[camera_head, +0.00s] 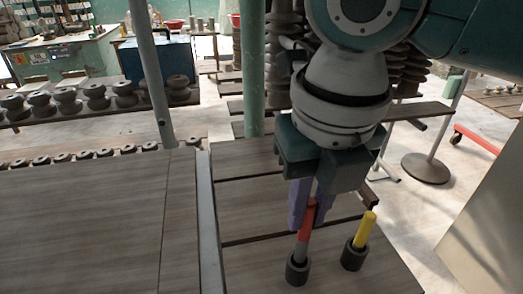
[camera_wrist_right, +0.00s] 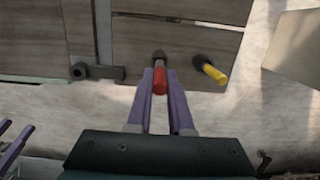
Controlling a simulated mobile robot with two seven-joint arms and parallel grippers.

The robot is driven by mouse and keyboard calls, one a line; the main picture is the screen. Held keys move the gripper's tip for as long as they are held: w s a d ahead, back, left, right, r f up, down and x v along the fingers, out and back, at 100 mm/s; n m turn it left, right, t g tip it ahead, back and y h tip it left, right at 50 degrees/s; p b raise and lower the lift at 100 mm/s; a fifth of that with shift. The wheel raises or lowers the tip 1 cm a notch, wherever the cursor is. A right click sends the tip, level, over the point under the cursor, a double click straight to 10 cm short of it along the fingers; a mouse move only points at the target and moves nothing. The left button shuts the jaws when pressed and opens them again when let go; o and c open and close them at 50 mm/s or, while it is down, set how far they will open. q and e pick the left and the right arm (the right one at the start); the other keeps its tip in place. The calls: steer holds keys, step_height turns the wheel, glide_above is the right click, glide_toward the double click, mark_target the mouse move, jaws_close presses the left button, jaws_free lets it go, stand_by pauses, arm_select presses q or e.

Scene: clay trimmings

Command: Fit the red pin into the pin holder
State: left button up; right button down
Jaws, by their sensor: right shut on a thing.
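The red pin (camera_head: 306,221) has a red upper part and a grey lower shaft, and stands slightly tilted in the head view. My right gripper (camera_head: 302,216) points down with its purple fingers shut on the red part; the wrist view shows the red pin (camera_wrist_right: 159,80) between them. The shaft's lower end meets the mouth of a dark round pin holder (camera_head: 298,270); I cannot tell how deep it sits. In the wrist view this holder (camera_wrist_right: 159,55) shows just beyond the pin.
A yellow pin (camera_head: 365,229) stands in a second dark holder (camera_head: 353,256), close to the right of the red one. Both holders are on a wooden board surface (camera_head: 250,265). A green post (camera_head: 251,70) and a metal rail (camera_head: 208,225) stand to the left.

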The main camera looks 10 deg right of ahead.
mark_target(304, 235)
steer(key=shift+f, duration=2.25)
steer(key=shift+f, duration=0.2)
steer(key=c, duration=0.8)
jaws_free()
steer(key=shift+r, duration=0.1)
